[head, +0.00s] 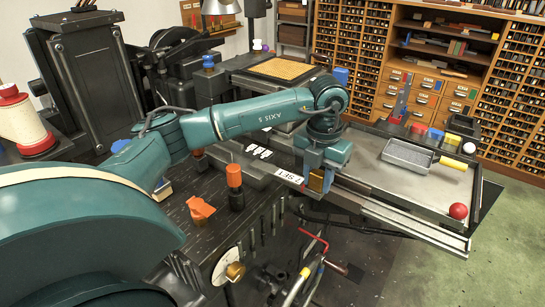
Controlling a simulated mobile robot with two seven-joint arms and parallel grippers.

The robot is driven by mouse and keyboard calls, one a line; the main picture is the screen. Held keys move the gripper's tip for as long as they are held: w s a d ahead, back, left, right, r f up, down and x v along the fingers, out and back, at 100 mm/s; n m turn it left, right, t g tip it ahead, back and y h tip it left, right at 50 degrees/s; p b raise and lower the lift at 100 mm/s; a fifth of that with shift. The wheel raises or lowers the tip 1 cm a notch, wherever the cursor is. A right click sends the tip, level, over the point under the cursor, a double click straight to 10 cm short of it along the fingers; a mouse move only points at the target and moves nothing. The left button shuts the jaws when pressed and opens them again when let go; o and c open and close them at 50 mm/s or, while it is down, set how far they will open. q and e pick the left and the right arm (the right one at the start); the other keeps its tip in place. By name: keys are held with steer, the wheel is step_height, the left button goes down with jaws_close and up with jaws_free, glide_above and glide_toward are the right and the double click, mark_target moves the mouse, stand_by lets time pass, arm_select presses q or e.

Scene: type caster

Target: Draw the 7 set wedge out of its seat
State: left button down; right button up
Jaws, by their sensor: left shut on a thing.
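My left gripper (318,178) points down at the near end of the metal table. A white label reading 7 SET (289,175) sits just left of the fingers, at the edge of the machine bed. The seat is mostly hidden, so I cannot tell how far the wedge sits in it. My right gripper is not in view.
Left of the label stand an orange-capped dark post (234,180) and an orange piece (200,209). The metal table (385,178) holds a grey tray (407,154) and a red ball (458,211). A red bent handle (313,240) is below the gripper.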

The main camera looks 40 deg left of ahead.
arm_select(q)
steer(key=shift+w+d, duration=0.15)
steer(key=shift+d, duration=1.4)
